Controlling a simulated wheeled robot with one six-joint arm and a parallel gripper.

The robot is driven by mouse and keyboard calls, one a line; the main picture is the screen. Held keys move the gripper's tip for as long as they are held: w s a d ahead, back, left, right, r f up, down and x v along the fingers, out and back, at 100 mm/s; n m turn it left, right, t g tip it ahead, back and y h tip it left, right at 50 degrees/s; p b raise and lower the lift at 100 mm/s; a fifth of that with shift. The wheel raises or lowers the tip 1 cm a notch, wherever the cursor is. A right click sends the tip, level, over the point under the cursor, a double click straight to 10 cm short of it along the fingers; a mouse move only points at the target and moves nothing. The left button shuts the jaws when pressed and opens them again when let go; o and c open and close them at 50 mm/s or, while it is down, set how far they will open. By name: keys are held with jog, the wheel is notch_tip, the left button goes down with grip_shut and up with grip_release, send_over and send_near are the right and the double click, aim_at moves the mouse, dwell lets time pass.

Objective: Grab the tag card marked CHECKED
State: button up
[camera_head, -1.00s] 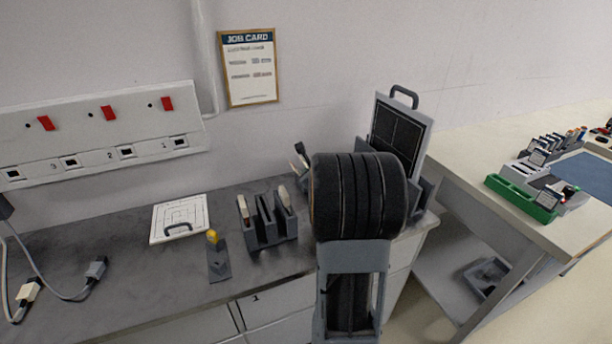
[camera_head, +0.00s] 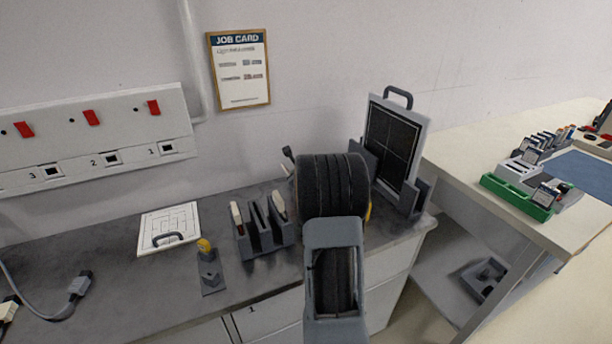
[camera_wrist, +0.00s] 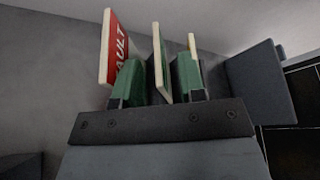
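In the wrist view, a middle card (camera_wrist: 159,60) with a pale edge and green face stands upright between the fingers of my gripper (camera_wrist: 160,78). The fingers have green pads and stand apart, with the card apparently nearer the right one; I cannot tell whether it touches. No word is readable on it, so I cannot confirm it is marked CHECKED. A red card (camera_wrist: 119,55) with "AULT" visible stands left of the left finger. A third pale-edged card (camera_wrist: 192,46) is behind the right finger. In the head view my arm hides the gripper.
A grey slotted rack (camera_head: 264,238) with pale upright pieces stands left of my arm. A black-gridded board (camera_head: 393,140) stands to the right on the bench, close to my arm.

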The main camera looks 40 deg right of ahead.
jog(key=shift+w+d, duration=0.1)
jog(key=shift+w, duration=0.15)
jog(key=shift+c, duration=0.2)
grip_shut()
dwell(0.3)
